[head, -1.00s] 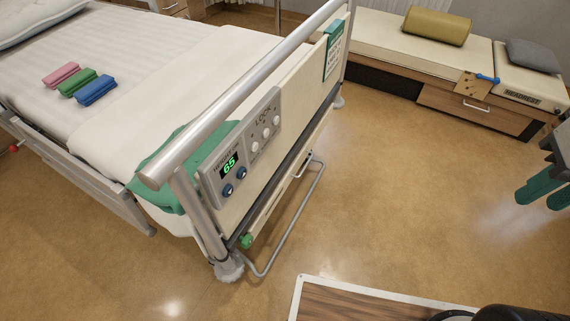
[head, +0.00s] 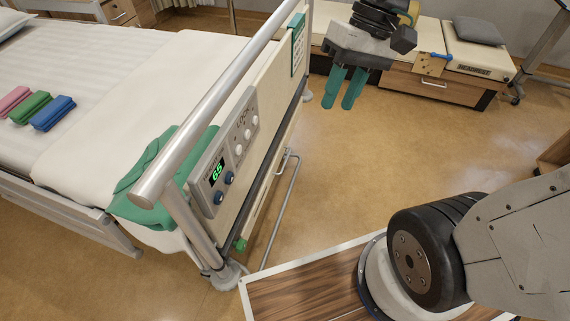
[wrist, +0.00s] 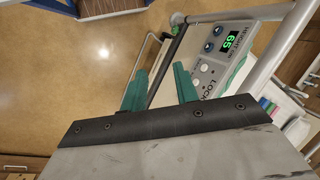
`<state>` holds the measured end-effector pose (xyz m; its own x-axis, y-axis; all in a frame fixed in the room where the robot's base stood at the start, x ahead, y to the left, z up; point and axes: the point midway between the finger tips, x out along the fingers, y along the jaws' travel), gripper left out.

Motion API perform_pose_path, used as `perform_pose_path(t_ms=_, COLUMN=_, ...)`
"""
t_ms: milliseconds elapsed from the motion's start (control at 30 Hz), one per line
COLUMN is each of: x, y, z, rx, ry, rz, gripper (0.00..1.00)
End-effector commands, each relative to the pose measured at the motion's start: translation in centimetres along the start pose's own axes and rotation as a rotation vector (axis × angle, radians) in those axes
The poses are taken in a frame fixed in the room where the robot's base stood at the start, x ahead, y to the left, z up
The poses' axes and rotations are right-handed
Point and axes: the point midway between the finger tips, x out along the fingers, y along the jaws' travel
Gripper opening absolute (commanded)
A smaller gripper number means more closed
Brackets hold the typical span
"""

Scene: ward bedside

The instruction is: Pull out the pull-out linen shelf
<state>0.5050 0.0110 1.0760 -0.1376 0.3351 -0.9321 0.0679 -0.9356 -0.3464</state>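The pull-out linen shelf appears to be the cream-fronted unit (head: 262,190) low under the bed's footboard, with a small light handle (head: 284,161) on its front. It looks pushed in. A grey tube loop (head: 283,212) stands out beside it, and a green knob (head: 240,244) is at its near end. My gripper (head: 342,100) is open and empty, its two green fingers apart, above the floor right of the footboard's far end. In the wrist view my gripper (wrist: 160,80) has its fingers across the sight of the bed end, partly hiding the shelf area; no contact shows.
The footboard carries a control panel (head: 222,165) reading 65. A green cloth (head: 140,190) hangs at the bed corner. A cream bench (head: 428,36) with a drawer (head: 428,84) stands at the back. Floor (head: 345,170) between bed and bench is clear. My base is at lower right.

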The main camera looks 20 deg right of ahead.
Motion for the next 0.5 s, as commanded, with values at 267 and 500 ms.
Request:
perform_pose_path(t_ms=267, x=4.1, y=0.9, z=-9.6, rx=-0.006, ry=-0.072, rz=-0.343, gripper=0.30)
perform_pose_path(t_ms=500, x=9.5, y=4.0, z=-17.7, rx=0.024, ry=-0.019, rz=-0.619, gripper=0.30)
